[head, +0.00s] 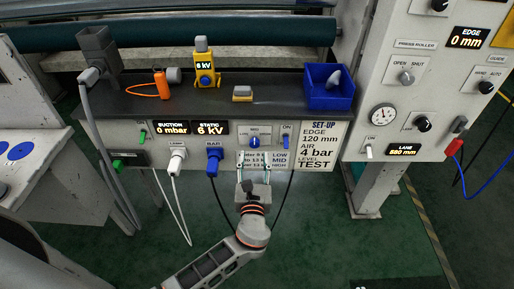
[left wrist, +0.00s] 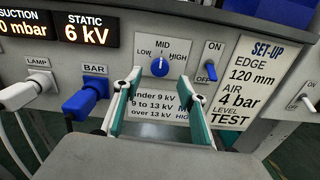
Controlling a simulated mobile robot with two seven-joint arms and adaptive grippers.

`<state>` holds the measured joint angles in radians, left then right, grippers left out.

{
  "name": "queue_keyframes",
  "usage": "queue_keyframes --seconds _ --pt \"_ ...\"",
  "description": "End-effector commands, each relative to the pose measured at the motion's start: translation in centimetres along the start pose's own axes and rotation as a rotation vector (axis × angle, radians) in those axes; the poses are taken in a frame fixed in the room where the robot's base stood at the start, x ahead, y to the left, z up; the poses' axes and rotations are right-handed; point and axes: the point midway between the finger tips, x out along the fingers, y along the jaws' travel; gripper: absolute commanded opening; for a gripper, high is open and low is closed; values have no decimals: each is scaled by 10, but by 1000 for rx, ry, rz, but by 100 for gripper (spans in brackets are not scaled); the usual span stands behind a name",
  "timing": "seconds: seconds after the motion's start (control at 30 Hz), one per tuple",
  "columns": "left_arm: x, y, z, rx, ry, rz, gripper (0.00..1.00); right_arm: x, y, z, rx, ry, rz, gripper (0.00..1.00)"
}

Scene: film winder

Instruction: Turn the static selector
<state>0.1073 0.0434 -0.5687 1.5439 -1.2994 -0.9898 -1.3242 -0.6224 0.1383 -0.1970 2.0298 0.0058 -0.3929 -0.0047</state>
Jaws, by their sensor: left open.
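The static selector is a round blue knob (left wrist: 159,66) with a white mark that appears to point up at MID, between LOW and HIGH. In the head view the knob (head: 255,142) sits on the front panel below the bench top. My left gripper (head: 254,158) is open and empty just below and in front of the knob. In the left wrist view its two fingers (left wrist: 158,88) stand apart, left and right below the knob, not visibly touching it. The STATIC display (left wrist: 84,29) reads 6 kV. A label (left wrist: 150,108) below lists kV ranges, partly hidden by the fingers.
The blue BAR plug (left wrist: 90,95) is close left of the gripper; a blue ON/OFF switch (left wrist: 207,72) is to the right. The SET-UP card (left wrist: 250,80) reads LEVEL TEST. A yellow meter (head: 206,72) showing 6 kV and a blue bin (head: 328,92) stand on the bench.

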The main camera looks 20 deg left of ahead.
Motion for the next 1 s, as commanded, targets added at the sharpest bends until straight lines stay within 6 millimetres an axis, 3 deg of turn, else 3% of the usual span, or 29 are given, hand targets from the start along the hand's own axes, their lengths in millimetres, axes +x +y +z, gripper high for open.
queue_keyframes --seconds 0.2,0.4,0.77,0.9,1.0 --pt "35 0 0 -2 0 0 41 0 -5 6 2 -9 -6 0" --pt "56 0 0 -3 1 1 41 0 -5 11 -1 -16 -6 0" --pt "61 0 0 -4 2 0 41 0 -1 12 -7 -18 -2 0" --pt "61 0 0 -4 2 0 5 0 -1 12 -7 -17 -2 0" --pt "61 0 0 -4 2 0 3 0 -1 11 -7 -16 -1 0"
